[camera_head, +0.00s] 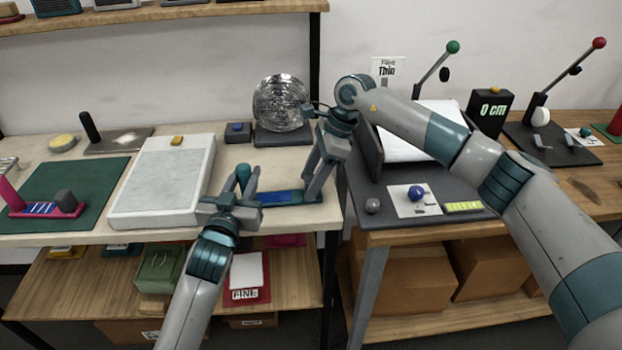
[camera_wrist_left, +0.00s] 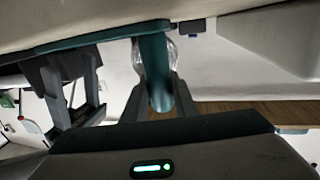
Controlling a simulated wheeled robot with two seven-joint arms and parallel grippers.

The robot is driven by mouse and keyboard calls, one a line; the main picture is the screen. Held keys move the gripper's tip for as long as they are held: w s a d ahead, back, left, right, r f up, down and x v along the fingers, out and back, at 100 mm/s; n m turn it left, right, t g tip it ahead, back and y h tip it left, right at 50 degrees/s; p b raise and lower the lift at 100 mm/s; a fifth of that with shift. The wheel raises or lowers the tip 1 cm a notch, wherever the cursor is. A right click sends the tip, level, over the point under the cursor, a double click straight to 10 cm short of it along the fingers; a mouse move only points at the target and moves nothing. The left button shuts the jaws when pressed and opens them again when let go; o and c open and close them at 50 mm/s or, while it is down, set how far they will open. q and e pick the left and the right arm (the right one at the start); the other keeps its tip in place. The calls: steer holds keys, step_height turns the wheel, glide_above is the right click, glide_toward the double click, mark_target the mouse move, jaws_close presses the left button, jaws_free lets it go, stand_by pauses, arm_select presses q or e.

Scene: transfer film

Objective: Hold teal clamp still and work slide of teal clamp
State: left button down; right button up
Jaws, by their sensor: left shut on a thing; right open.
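The teal clamp lies near the front of the light table, with an upright teal post (camera_head: 244,174) at its left end and a blue-topped bar (camera_head: 281,197) reaching right. My left gripper (camera_head: 242,186) is shut on the post. In the left wrist view the teal post (camera_wrist_left: 156,75) stands between my left fingers (camera_wrist_left: 157,98), and the teal bar runs left from it. My right gripper (camera_head: 315,182) is open at the bar's right end. It also shows in the left wrist view (camera_wrist_left: 74,98). Whether its fingers touch the clamp or its slide, I cannot tell.
A white-topped block (camera_head: 160,185) stands left of the clamp. A gap separates this table from the wooden one on the right, which holds a dark board (camera_head: 375,222).

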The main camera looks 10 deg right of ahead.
steer(key=v, duration=1.2)
steer(key=shift+d, duration=0.1)
arm_select(q)
steer(key=c, duration=1.4)
jaws_free()
steer(key=shift+o, duration=0.2)
steer(key=v, duration=1.2)
steer(key=shift+f, duration=0.1)
arm_select(e)
steer(key=shift+f, duration=0.1)
